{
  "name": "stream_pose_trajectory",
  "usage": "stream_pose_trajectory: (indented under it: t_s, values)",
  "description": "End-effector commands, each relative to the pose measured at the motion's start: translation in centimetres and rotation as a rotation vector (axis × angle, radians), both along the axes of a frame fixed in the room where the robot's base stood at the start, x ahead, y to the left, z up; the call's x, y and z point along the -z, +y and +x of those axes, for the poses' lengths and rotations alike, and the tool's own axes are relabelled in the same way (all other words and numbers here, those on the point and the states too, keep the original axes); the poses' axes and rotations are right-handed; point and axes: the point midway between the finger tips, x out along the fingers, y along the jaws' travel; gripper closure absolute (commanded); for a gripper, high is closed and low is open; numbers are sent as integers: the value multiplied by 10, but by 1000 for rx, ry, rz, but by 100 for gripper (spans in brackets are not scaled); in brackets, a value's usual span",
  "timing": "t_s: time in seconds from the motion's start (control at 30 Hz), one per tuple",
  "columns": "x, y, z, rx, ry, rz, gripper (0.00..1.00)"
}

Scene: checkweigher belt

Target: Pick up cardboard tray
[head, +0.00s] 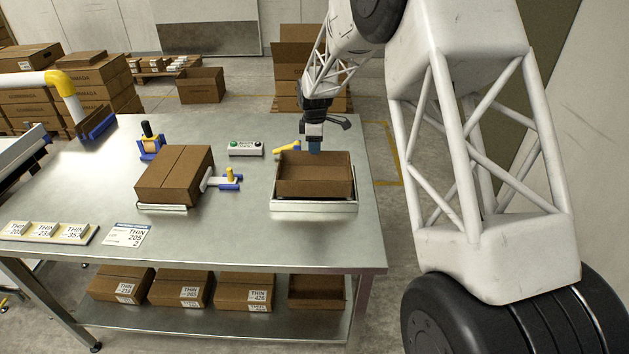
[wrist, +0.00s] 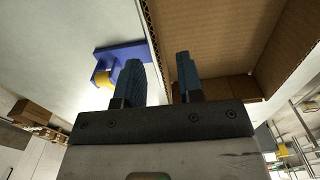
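The cardboard tray (head: 314,188) is a brown open-topped box. It sits upright on a pale, low platform (head: 314,207) at the right of the metal table. My gripper (head: 315,147) is at the tray's far wall, pointing down. In the wrist view my gripper (wrist: 160,68) has its two blue fingers apart, with a gap between them. The rim of the tray (wrist: 220,35) runs through this gap, one finger on the inner side and one outside. The wall does not appear pinched. The fingertips are partly hidden in the head view.
A closed carton (head: 174,174) stands on a platform to the left, with a blue-and-yellow clamp (head: 230,180) beside it. A yellow-handled part (head: 287,148) is close to the tray's far left corner. A button box (head: 245,148) is behind. The table front is mostly clear.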

Motion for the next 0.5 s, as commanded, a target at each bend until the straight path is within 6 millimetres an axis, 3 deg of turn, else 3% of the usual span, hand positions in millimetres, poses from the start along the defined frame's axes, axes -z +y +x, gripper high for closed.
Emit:
stream_pose_trajectory:
  t_s: [0.27, 0.5]
  values:
    - [5, 0, 0, 0, 1, 0, 66]
    - [30, -2, 1, 0, 2, 0, 66]
